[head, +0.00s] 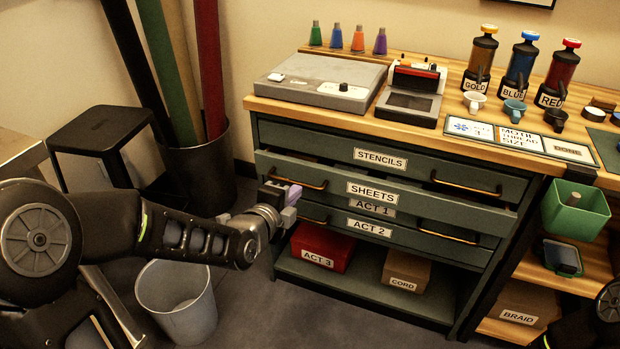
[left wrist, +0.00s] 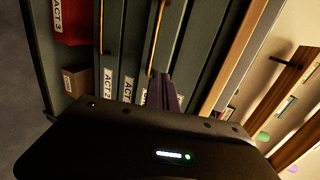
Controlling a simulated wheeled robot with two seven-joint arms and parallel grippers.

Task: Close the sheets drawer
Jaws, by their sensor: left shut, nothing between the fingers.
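The sheets drawer (head: 420,205) is the dark green drawer with the SHEETS label in the cabinet. It stands out a little past the STENCILS drawer (head: 310,140) above it, and its front overhangs the ACT 1 label. My left gripper (head: 290,194) is shut and empty, at the left part of the drawer front just below the left handle (head: 297,179). In the left wrist view its purple fingers (left wrist: 164,92) point at the drawer fronts; I cannot tell whether they touch. My right gripper is out of view.
A red ACT 3 box (head: 322,246) and a CORD box (head: 405,271) sit on the lower shelf. A grey bin (head: 178,300) stands near my left arm. A green bin (head: 575,212) hangs at the cabinet's right. Bottles and cups stand on the wooden top (head: 430,134).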

